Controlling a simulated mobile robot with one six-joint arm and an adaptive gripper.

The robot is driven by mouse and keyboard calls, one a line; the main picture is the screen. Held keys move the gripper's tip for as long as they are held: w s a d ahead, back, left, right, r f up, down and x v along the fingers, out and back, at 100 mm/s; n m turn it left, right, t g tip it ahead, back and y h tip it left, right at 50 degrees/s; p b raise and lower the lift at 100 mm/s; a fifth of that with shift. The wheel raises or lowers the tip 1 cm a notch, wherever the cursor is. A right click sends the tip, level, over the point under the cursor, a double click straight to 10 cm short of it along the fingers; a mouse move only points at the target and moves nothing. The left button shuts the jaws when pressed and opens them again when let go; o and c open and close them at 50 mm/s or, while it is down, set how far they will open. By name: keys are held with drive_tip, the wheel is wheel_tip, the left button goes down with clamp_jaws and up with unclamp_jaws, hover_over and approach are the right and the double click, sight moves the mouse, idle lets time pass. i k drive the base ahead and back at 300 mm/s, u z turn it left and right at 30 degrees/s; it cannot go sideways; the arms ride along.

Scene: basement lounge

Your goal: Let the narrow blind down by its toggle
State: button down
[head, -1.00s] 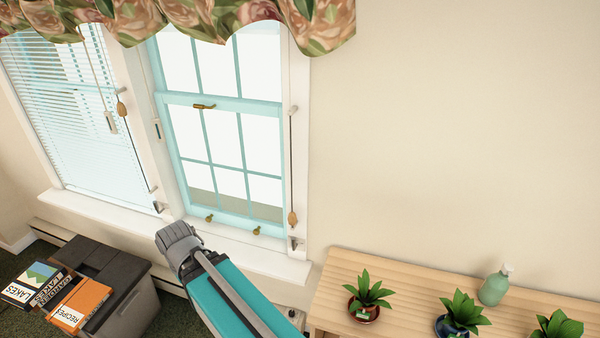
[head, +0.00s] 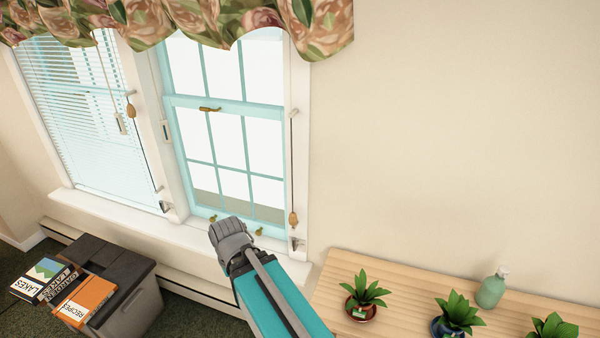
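The right window (head: 230,133) shows bare panes; no slats show below the flowered valance. At its right side a dark cord hangs from a peg on the frame, with a wooden toggle (head: 293,219) low on it, just above a small metal cleat (head: 295,243). The left window has a white slatted blind (head: 75,120) hanging down over it. A second wooden toggle (head: 131,111) sits high on the cord beside it. My gripper (head: 228,230) is in front of the right window's sill, left of and apart from the lower toggle. Its fingertips cannot be made out.
A flowered valance (head: 180,22) covers the window tops. A wooden table (head: 400,275) at the lower right bears potted plants (head: 365,290) and a green pump bottle (head: 491,290). A dark bin (head: 130,300) with books stands at the lower left. The wall right of the window is bare.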

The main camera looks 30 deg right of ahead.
sight(292, 219)
drive_tip(key=z, duration=1.75)
drive_tip(key=k, duration=0.65)
drive_tip(key=u, duration=0.8)
drive_tip(key=i, duration=0.95)
